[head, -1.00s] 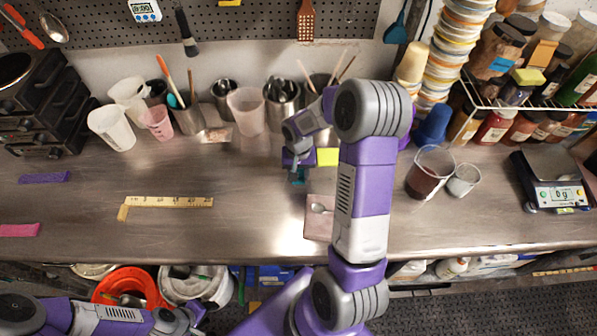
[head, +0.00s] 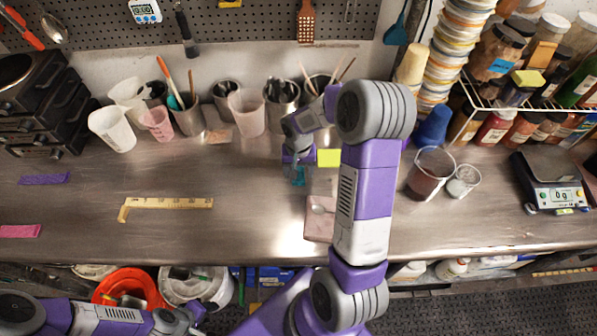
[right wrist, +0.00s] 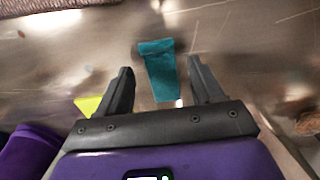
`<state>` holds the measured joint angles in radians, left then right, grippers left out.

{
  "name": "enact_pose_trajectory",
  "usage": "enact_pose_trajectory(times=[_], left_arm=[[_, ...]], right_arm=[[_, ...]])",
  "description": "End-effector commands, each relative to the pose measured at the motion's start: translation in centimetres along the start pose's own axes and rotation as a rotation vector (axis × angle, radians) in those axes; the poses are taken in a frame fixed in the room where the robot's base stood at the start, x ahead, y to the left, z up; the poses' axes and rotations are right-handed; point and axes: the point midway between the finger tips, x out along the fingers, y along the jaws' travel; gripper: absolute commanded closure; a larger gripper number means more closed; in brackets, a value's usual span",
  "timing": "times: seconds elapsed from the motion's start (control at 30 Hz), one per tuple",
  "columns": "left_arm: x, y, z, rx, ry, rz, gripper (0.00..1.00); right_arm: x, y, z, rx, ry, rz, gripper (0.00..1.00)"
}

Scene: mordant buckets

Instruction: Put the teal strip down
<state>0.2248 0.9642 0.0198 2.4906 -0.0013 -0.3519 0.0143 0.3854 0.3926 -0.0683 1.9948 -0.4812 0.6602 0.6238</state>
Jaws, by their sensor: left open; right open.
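The teal strip (right wrist: 161,72) lies on the metal bench in the right wrist view, its long side pointing away from me. My right gripper (right wrist: 159,64) is open, with a finger on either side of the strip and a visible gap to each. In the head view a bit of the teal strip (head: 299,177) shows just below my right gripper (head: 297,162); the rest is hidden. My left gripper (head: 190,318) is low at the left, in front of the bench edge, open and apart from the strip.
A yellow piece (head: 328,158) lies right of my right gripper, and a pinkish tray with a spoon (head: 318,230) is nearer the front. Cups and brush pots stand along the back. A wooden ruler (head: 168,202) lies left. Purple (head: 43,178) and pink strips (head: 20,231) lie far left.

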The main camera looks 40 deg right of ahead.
Motion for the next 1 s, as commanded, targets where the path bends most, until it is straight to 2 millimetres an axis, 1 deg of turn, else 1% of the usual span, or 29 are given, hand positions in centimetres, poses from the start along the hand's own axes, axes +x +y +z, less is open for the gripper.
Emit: enact_pose_trajectory(times=[0.03,0.1,0.3,0.4,0.5,0.53,0.57,0.63,0.73,0.77,0.9,1.0], left_arm=[[-0.3,0.1,0.0,0.000,0.000,0.000,0.57],[-0.5,0.2,0.0,0.000,0.000,0.000,0.57],[-1.1,0.4,0.1,0.000,0.000,0.000,0.57],[-1.3,0.5,0.1,0.000,0.000,0.000,0.57],[-1.4,0.5,0.1,0.000,0.000,0.000,0.57],[-1.4,0.5,0.1,0.000,0.000,0.000,0.57],[-1.4,0.5,0.1,0.000,0.000,0.000,0.57],[-1.0,0.4,0.1,0.000,0.000,0.000,0.57],[0.6,-0.2,0.0,0.000,0.000,0.000,0.57],[1.2,-0.5,-0.1,0.000,0.000,0.000,0.57],[5.0,-1.9,-0.2,0.000,-0.001,0.000,0.57],[7.4,-2.8,-0.3,0.000,-0.001,0.000,0.57]], right_arm=[[-1.3,0.0,-0.1,-0.001,0.005,-0.001,0.33],[-2.9,-0.1,-0.1,0.000,0.006,-0.003,0.33],[-7.2,-0.1,-0.1,0.000,0.005,-0.003,0.33],[-8.8,0.0,-0.1,-0.001,0.004,-0.001,0.33],[-9.9,0.0,0.0,-0.001,0.002,-0.001,0.33],[-10.1,0.0,0.0,-0.001,0.002,-0.001,0.30],[-10.3,0.0,0.0,-0.001,0.002,-0.001,0.28],[-10.3,-0.1,-0.1,-0.001,0.002,-0.001,0.28],[-9.5,-0.1,-0.3,-0.001,0.004,-0.001,0.28],[-9.1,-0.2,-0.4,-0.001,0.004,0.000,0.28],[-7.3,-0.3,-0.9,0.000,0.007,0.002,0.28],[-6.4,-0.5,-1.1,0.000,0.008,0.001,0.28]])
